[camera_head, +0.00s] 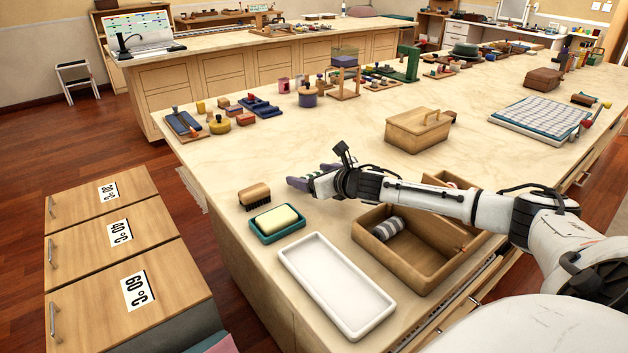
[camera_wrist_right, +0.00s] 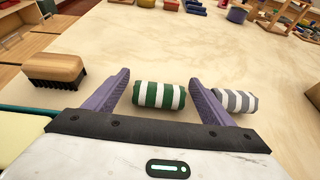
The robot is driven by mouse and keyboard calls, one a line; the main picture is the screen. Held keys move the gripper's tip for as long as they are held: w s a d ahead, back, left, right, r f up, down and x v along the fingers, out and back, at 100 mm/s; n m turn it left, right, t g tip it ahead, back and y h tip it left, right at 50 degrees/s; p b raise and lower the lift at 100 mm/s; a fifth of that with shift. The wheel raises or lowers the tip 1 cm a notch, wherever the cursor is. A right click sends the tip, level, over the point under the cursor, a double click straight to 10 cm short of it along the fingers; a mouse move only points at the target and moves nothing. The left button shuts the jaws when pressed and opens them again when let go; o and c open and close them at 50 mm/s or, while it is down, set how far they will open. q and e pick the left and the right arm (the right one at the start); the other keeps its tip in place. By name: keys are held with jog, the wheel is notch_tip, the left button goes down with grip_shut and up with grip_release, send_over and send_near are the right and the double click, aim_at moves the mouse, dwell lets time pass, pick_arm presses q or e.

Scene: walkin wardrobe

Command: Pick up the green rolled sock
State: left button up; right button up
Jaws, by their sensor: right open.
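The green-and-white striped rolled sock (camera_wrist_right: 159,95) lies on its side on the pale countertop in the right wrist view. It shows between the two purple fingers of my right gripper (camera_wrist_right: 160,78), with a gap to the finger on each side. My right gripper (camera_head: 302,184) is open over the counter in the head view, near the brush. The green sock cannot be made out in the head view, where my gripper and arm cover that spot. A grey-and-white striped rolled sock (camera_wrist_right: 237,100) lies just outside the right finger. My left gripper is not in view.
A wooden brush (camera_head: 255,196), a teal soap dish (camera_head: 265,234) and a white tray (camera_head: 335,285) stand near the counter's front edge. My right arm passes over an open wooden box (camera_head: 420,272) holding a grey striped roll (camera_head: 388,228). A lidded basket (camera_head: 418,133) stands behind.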

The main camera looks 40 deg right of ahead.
jog(key=shift+c, duration=0.6)
jog(key=c, duration=1)
